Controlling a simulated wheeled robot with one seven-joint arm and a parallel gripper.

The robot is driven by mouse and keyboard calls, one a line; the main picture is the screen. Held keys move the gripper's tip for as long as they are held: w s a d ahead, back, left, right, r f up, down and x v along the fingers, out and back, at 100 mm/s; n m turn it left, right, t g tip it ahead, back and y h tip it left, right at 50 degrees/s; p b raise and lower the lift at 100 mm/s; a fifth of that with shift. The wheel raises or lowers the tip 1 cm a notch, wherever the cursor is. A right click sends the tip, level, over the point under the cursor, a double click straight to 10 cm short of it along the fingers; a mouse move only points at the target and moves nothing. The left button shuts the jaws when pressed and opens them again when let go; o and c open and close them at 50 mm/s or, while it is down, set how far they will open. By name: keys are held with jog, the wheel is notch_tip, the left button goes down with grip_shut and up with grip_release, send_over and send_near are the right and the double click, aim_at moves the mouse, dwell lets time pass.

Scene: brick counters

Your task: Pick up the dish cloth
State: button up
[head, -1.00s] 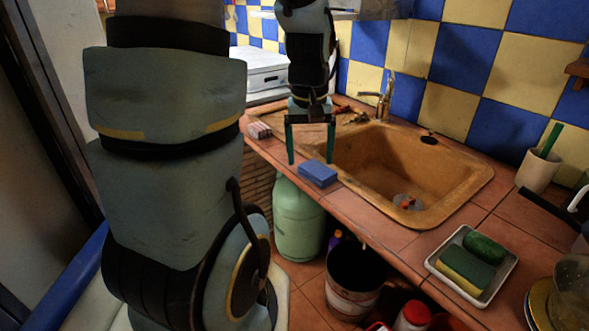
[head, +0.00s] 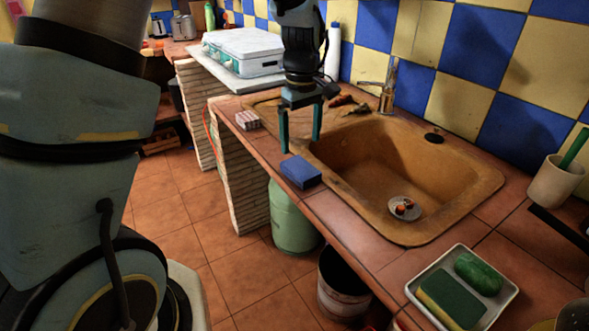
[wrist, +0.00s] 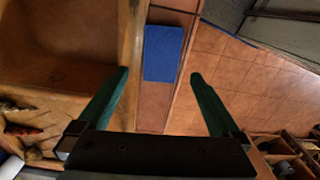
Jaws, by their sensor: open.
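A blue, flat rectangular item (head: 300,172), which may be the folded dish cloth, lies on the tiled counter edge left of the sink. It also shows in the wrist view (wrist: 164,52), ahead of and between my fingers. A small red-and-white striped bundle (head: 248,120), which could also be a folded cloth, lies farther back on the counter edge. My gripper (head: 301,145) is open and empty, fingers pointing down. It hangs above and slightly behind the blue item, apart from it as far as I can tell.
The tan sink (head: 370,160) with its tap (head: 388,88) is right of my gripper. Vegetables lie behind it. A white tray (head: 412,291) with sponges and a cup (head: 553,183) stand at right. A white stove (head: 243,52) is at the back. Below the counter are a green gas bottle (head: 290,222) and a bucket (head: 340,290).

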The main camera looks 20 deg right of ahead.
aim_at(300, 167)
jog(key=shift+s+a+f+p, duration=0.1)
jog(key=shift+f+p, duration=0.5)
jog(key=shift+f, duration=1.3)
jog(key=shift+s+f+p, duration=0.1)
jog(key=shift+f+p, duration=0.5)
jog(key=shift+f, duration=1.25)
jog(key=c, duration=1.2)
jog(key=shift+w, duration=0.1)
jog(key=shift+c, duration=0.2)
notch_tip(300, 167, up, 10)
jog(key=b, duration=0.2)
